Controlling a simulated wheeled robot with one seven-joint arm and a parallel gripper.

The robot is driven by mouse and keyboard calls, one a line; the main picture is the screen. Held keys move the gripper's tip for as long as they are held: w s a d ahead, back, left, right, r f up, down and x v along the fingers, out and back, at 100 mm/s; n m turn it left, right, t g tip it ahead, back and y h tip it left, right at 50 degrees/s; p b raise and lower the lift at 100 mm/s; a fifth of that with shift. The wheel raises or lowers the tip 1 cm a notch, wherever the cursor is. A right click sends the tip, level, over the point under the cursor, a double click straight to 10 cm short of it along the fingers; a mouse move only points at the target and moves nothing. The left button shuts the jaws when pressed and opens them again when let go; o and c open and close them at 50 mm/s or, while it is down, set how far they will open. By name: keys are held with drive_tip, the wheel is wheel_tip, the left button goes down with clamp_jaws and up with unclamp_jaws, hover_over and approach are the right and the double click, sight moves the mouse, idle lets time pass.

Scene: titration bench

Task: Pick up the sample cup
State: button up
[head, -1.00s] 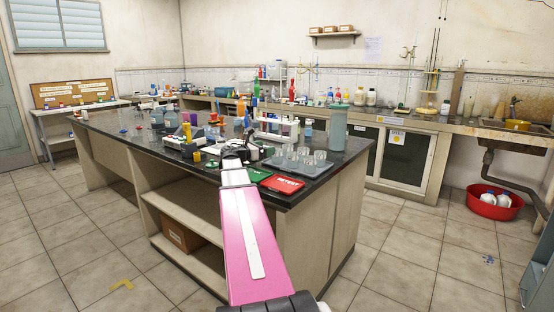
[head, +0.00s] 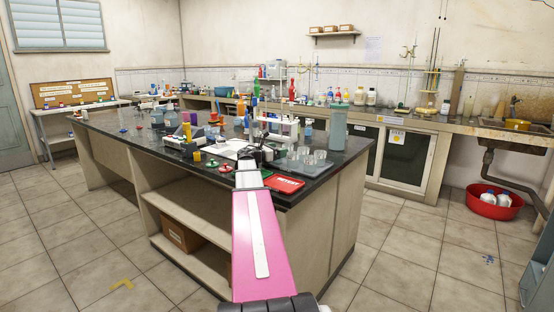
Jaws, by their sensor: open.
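Several small clear glass cups (head: 320,156) stand on a pale blue-grey tray (head: 303,172) at the near right end of the dark bench top. I cannot tell which one is the sample cup. My gripper (head: 264,151), small and dark at the end of my pink arm, is over the bench just left of the tray. It is open, and nothing shows between its fingers. My wrist hides part of the tray's left side and the bench behind it.
A tall grey-green bottle (head: 338,128) stands behind the tray. Bottles and a white rack (head: 275,137) crowd the bench behind my gripper.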

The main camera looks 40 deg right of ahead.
drive_tip(key=c, duration=1)
drive_tip(key=shift+c, duration=0.2)
